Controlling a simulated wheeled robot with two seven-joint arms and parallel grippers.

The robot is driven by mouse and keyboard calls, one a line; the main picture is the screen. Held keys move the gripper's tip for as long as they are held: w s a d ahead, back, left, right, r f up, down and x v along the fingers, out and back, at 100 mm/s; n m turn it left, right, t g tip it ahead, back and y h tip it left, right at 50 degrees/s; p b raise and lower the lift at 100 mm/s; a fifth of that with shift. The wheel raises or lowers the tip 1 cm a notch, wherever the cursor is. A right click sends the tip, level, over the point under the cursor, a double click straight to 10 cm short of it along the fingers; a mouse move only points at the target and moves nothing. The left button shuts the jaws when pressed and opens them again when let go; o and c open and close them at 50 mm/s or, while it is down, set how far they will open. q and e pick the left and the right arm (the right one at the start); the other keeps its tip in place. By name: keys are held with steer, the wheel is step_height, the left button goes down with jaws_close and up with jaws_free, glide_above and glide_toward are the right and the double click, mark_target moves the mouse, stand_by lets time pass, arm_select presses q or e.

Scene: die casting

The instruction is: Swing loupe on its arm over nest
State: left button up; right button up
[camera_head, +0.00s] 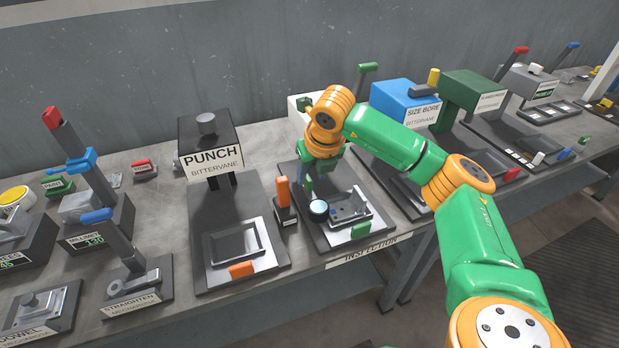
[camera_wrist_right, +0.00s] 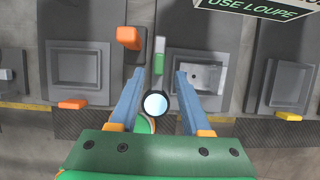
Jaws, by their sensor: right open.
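The loupe (camera_head: 318,208), a round pale-blue lens with a dark rim, is at the left edge of the nest (camera_head: 372,222), a grey metal tray with a part in it. In the right wrist view the loupe (camera_wrist_right: 155,104) shows between the blue fingers, left of and nearer than the nest (camera_wrist_right: 222,88). My right gripper (camera_head: 308,184) is open above the inspection station, just left of the nest; its fingertips (camera_wrist_right: 160,76) are apart. Whether they touch the loupe or its arm I cannot tell. The loupe's arm is mostly hidden by my gripper. My left gripper is not in view.
The punch station (camera_head: 209,150) with its tray stands to the left. An upright orange handle (camera_head: 283,191) rises close to my gripper. The blue size bore box (camera_head: 402,98) stands to the right. A "use loupe" sign (camera_wrist_right: 262,8) shows in the wrist view.

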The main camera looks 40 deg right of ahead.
mark_target(310, 180)
steer(key=x, duration=0.3)
steer(key=shift+w+f, duration=0.15)
steer(key=shift+f, duration=0.05)
jaws_close()
steer(key=shift+r, duration=0.1)
stand_by(1.1)
